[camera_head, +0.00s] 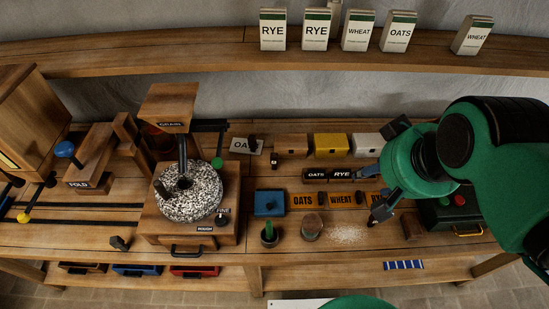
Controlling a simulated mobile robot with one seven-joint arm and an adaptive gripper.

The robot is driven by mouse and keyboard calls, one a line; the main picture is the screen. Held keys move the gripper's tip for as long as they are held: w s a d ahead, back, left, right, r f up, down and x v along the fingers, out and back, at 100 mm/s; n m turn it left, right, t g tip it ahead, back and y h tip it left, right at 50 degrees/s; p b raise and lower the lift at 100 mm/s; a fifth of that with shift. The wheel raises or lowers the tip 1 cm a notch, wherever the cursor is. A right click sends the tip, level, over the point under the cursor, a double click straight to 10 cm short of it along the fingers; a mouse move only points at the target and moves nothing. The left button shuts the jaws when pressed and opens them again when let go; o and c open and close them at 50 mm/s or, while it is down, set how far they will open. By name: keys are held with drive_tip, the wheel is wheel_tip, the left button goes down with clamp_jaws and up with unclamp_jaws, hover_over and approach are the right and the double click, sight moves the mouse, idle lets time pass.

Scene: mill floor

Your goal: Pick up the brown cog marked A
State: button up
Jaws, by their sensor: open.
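I cannot make out a brown cog with a readable letter A. A small dark brown block (412,225) stands on the bench just right of my gripper's lower finger; its shape and any mark are too small to tell. My gripper (384,168) is open, at the right part of the bench, with one dark finger towards the back and one towards the front. No object shows held in it. My green arm comes in from the right and hides part of the bench.
A stone mill (190,194) stands left of centre. Small boxes, yellow (330,144) and white (367,144), stand at the back. A blue box (268,203), a round brownish jar (311,227) and spilled grain (348,234) lie in front. Seed packets (316,28) line the shelf.

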drive_tip(key=shift+c, duration=0.2)
idle(0.6)
drive_tip(key=m+g, duration=0.1)
drive_tip(key=g, duration=0.5)
hover_over(274, 154)
wheel_tip(274, 154, down, 25)
drive_tip(key=shift+s+f+p, duration=0.1)
drive_tip(key=shift+f+p, duration=0.1)
drive_tip(key=shift+p, duration=0.25)
drive_tip(key=shift+f, duration=0.1)
drive_tip(key=shift+f+b, duration=0.55)
drive_tip(key=shift+f, duration=3.6)
